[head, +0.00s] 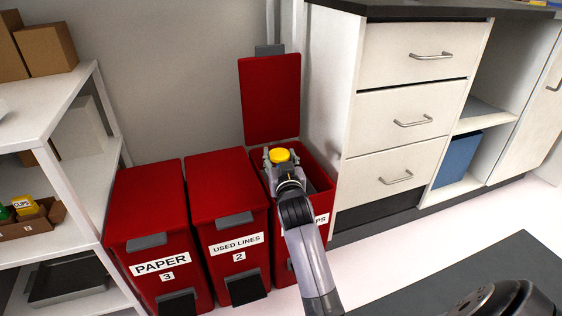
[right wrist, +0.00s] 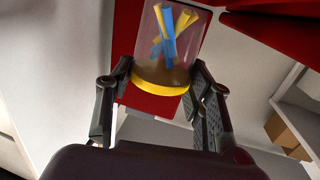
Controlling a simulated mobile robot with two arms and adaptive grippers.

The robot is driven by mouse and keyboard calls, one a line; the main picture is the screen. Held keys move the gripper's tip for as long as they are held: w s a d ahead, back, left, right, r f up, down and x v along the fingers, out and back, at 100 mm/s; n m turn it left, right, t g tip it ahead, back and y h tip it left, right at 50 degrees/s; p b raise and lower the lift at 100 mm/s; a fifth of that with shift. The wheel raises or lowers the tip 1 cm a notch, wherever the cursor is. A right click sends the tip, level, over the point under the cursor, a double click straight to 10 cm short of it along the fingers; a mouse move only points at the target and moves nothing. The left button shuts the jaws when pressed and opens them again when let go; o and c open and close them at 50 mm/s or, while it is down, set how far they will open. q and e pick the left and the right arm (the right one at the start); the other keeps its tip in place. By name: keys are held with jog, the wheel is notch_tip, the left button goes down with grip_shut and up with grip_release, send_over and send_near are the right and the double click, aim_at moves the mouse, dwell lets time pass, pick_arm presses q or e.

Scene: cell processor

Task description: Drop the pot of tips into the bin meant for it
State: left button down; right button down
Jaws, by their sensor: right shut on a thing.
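The pot of tips is a clear pot with a yellow lid (head: 279,155); in the right wrist view the pot (right wrist: 168,45) shows yellow and blue tips inside. My right gripper (head: 282,163) is shut on it, with one finger on each side near the lid. It holds the pot over the mouth of the rightmost red bin (head: 323,207). That bin's lid (head: 270,98) stands open and upright against the wall. My arm covers most of its label; only "PS" at the end shows. My left gripper is not in view.
Two shut red bins stand to the left, labelled PAPER 3 (head: 150,215) and USED LINES 2 (head: 227,200). A white shelf unit (head: 85,75) is at far left. White drawers (head: 405,105) stand close on the right of the open bin.

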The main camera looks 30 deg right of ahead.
jog(key=shift+w, duration=0.15)
jog(key=c, duration=0.7)
grip_release()
jog(key=shift+s+a, duration=0.15)
jog(key=shift+s, duration=0.2)
jog(key=v, duration=0.6)
jog(key=shift+s, duration=0.4)
jog(key=shift+a, duration=0.15)
